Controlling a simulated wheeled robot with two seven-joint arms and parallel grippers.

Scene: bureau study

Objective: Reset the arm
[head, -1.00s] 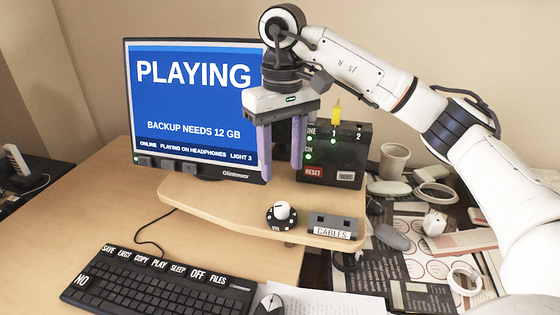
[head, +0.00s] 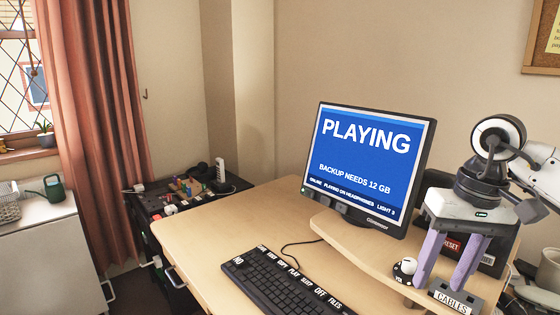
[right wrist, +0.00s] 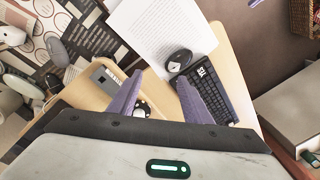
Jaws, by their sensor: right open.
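My right gripper (head: 445,282) is at the lower right of the head view, its two purple fingers apart with nothing between them. In that view they pass in front of the black box with the red RESET label (head: 451,245) and end near the grey CABLES block (head: 449,300). In the right wrist view the open fingers (right wrist: 160,85) point over the desk, with the black volume dial (right wrist: 142,109) partly behind one finger. My left gripper is absent from the head view; a purple sliver (right wrist: 256,3) at the wrist view's top edge resembles its fingertip.
The monitor (head: 366,165) reads PLAYING and stands behind the raised shelf (head: 350,232). The labelled keyboard (head: 275,280) lies on the desk (head: 215,235), which has bare room to its left. A mouse (right wrist: 178,61) and paper (right wrist: 160,25) show in the wrist view.

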